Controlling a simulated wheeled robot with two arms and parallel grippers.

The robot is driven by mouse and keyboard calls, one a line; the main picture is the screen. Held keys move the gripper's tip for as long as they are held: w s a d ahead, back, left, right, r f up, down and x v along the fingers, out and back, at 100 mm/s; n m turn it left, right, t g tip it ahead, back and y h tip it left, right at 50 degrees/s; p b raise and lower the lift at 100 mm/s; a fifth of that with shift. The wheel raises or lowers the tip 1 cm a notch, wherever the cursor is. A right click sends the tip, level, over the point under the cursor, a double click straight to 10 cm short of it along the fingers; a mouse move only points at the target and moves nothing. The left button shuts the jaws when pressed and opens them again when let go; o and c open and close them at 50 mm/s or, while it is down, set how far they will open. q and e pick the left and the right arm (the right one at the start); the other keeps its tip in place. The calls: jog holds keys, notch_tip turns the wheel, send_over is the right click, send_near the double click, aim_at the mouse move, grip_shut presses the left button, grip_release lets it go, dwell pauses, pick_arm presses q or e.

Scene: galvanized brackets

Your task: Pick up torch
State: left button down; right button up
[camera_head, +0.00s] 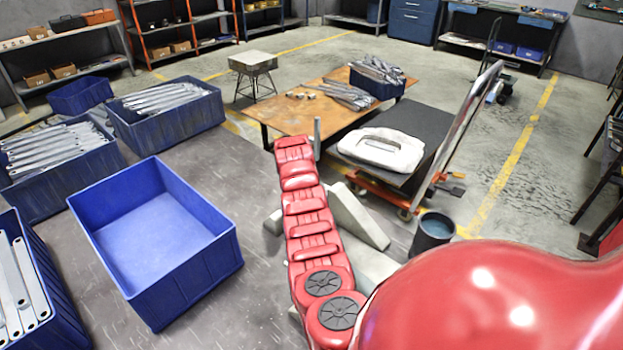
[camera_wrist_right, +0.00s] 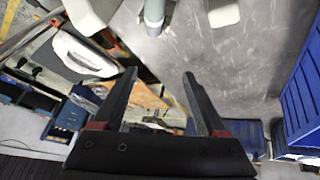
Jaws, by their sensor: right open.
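I cannot make out a torch for certain in either view. Several small dark items (camera_head: 301,95) lie on the rusty-orange table (camera_head: 285,118) in the head view, too small to identify. My right gripper shows in the wrist view (camera_wrist_right: 160,75) with its two dark fingers apart and nothing between them. Beyond the fingers is part of the orange table (camera_wrist_right: 150,98). In the head view my red right arm reaches toward the table's near edge and hides most of its gripper. My left gripper is not in view.
An empty blue crate (camera_head: 225,238) stands at left, near crates of metal brackets (camera_head: 165,98). The table also bears loose brackets (camera_head: 342,95) and a filled dark bin (camera_head: 375,85). Right of it are a cart with a white case (camera_head: 382,150) and a bucket (camera_head: 433,232).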

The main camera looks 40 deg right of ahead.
jog(key=s+a+r+m+g+y, duration=0.25)
jog(key=s+r+g+y, duration=0.25)
jog(key=s, duration=0.7)
jog(key=shift+n, duration=0.35)
jog(key=f+b, duration=0.1)
jog(key=f, duration=0.6)
jog(key=f+b, duration=0.1)
jog(key=f, duration=0.3)
jog(key=shift+a+f+b, duration=0.1)
jog(key=shift+a+b, duration=0.2)
jog(key=shift+a, duration=0.05)
jog(key=shift+w+f, duration=0.15)
jog(key=shift+f, duration=0.35)
jog(key=f+b, duration=0.1)
jog(key=f, duration=0.1)
jog(key=f+b, duration=0.1)
jog(key=f, duration=0.1)
jog(key=shift+a+f, duration=0.2)
jog(key=shift+f, duration=0.15)
jog(key=shift+c, duration=0.3)
